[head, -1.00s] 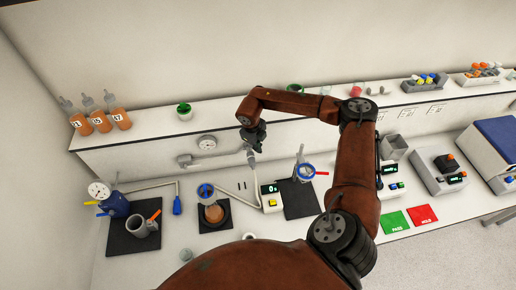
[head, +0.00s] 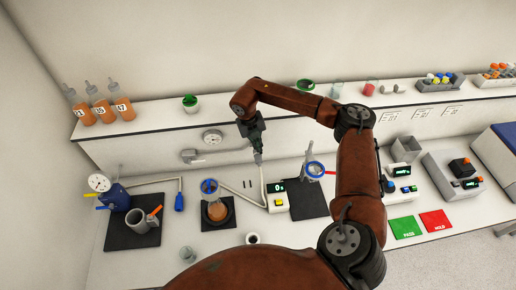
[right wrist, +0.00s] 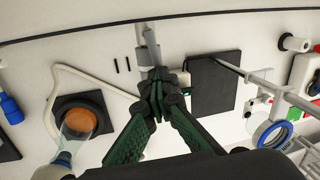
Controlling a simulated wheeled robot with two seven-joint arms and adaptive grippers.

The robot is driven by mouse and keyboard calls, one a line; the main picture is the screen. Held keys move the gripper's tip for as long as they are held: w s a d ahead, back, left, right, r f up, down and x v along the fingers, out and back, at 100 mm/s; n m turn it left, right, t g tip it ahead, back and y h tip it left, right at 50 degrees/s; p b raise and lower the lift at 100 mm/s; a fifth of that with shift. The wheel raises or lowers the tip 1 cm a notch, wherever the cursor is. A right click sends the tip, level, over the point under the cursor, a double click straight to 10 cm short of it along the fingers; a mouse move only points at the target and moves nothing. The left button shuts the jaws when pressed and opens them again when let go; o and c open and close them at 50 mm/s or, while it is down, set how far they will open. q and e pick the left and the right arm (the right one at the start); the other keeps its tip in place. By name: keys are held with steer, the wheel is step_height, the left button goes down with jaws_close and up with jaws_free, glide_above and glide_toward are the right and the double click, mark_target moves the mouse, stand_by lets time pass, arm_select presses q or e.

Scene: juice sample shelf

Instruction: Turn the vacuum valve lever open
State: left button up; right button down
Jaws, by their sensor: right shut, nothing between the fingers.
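A light grey pipe fitting (head: 215,155) runs along the front of the raised shelf, below a round white gauge (head: 212,137). A grey lever-like bar (right wrist: 148,42) hangs from it in the right wrist view, just beyond my fingers. My right gripper (right wrist: 157,88) is shut and empty, its green fingers pointing at the bar's lower end. I cannot tell whether they touch. In the head view my right gripper (head: 258,157) reaches down in front of the shelf, at the pipe's right end, and hides part of the bar. My left gripper is not in view.
A flask of orange liquid (head: 216,211) on a black pad stands left of the gripper. A white scale (head: 278,196) and a black pad with a ring stand (head: 314,170) are close below and right. A blue vacuum vessel (head: 116,198) stands far left.

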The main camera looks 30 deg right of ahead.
steer(key=shift+s+a+f+m, duration=0.15)
steer(key=shift+a+f+m, duration=0.15)
steer(key=shift+f+m, duration=0.2)
steer(key=shift+a+m+g+b, duration=0.15)
steer(key=shift+m+g+b, duration=0.2)
steer(key=shift+m, duration=0.15)
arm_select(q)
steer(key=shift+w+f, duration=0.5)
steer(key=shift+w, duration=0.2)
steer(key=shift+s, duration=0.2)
arm_select(e)
steer(key=c, duration=2.1)
jaws_free()
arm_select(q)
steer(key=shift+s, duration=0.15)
arm_select(e)
steer(key=shift+o, duration=0.3)
steer(key=shift+w+r, duration=0.15)
steer(key=shift+w, duration=0.1)
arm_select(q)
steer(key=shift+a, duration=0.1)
arm_select(e)
steer(key=shift+r, duration=0.15)
steer(key=v, duration=1.2)
steer(key=shift+s, duration=0.1)
